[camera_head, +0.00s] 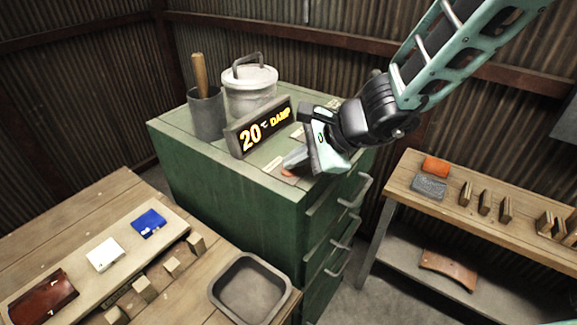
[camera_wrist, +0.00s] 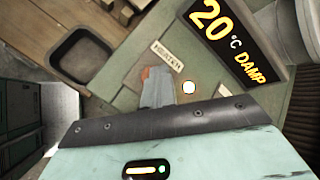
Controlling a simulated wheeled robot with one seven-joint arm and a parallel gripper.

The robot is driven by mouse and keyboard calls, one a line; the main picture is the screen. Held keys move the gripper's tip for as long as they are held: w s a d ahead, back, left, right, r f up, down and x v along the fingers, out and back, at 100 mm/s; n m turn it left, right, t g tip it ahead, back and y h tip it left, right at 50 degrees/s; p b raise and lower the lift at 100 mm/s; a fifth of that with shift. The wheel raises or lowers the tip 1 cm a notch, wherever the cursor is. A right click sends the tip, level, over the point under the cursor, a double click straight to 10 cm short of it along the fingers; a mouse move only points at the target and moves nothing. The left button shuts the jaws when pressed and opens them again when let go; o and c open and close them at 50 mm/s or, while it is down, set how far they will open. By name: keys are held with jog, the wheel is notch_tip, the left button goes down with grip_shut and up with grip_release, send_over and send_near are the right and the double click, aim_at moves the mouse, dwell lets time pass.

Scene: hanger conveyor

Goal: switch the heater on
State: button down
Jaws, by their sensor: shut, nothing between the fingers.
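The display (camera_head: 262,127) on the green cabinet reads "20 °C DAMP"; it also shows in the wrist view (camera_wrist: 232,38). A small label (camera_wrist: 167,56), apparently reading HEATER, lies on the cabinet top. Beside it, a small orange part (camera_wrist: 146,72) peeks out at my fingertips, also seen in the head view (camera_head: 288,172); most of it is hidden, so its position cannot be told. My gripper (camera_head: 290,164) is shut and empty, pointing down at the orange part; contact is unclear. A round white light (camera_wrist: 189,87) shows right of my fingers (camera_wrist: 157,88).
A lidded metal can (camera_head: 249,93) and a grey cup (camera_head: 206,116) with a wooden handle stand behind the display. A bench with a dark tray (camera_head: 250,288) is at front left. A shelf bench (camera_head: 505,202) with wooden blocks stands right. Drawer handles (camera_head: 357,190) project from the cabinet.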

aim_at(295, 171)
jog(key=shift+r, duration=0.4)
jog(key=shift+r+p, duration=2.15)
jog(key=shift+r, duration=0.9)
jog(key=s+d+f+n+g+h+b, duration=0.2)
jog(key=s+f+n+g+b, duration=0.1)
jog(key=s+n, duration=0.6)
jog(key=s+d+f+n+g+h+b, duration=0.2)
jog(key=s+f+n+b, duration=0.15)
jog(key=s+n, duration=0.55)
jog(key=s+d+f+n+t+h+b, duration=0.1)
jog(key=s+d+f+n+h, duration=0.1)
jog(key=s+d+n+h, duration=0.1)
jog(key=s+d+n, duration=0.1)
jog(key=s+d, duration=0.1)
jog(key=d, duration=0.1)
jog(key=shift+s+d+h+b, duration=0.3)
jog(key=shift+s+d+b, duration=0.1)
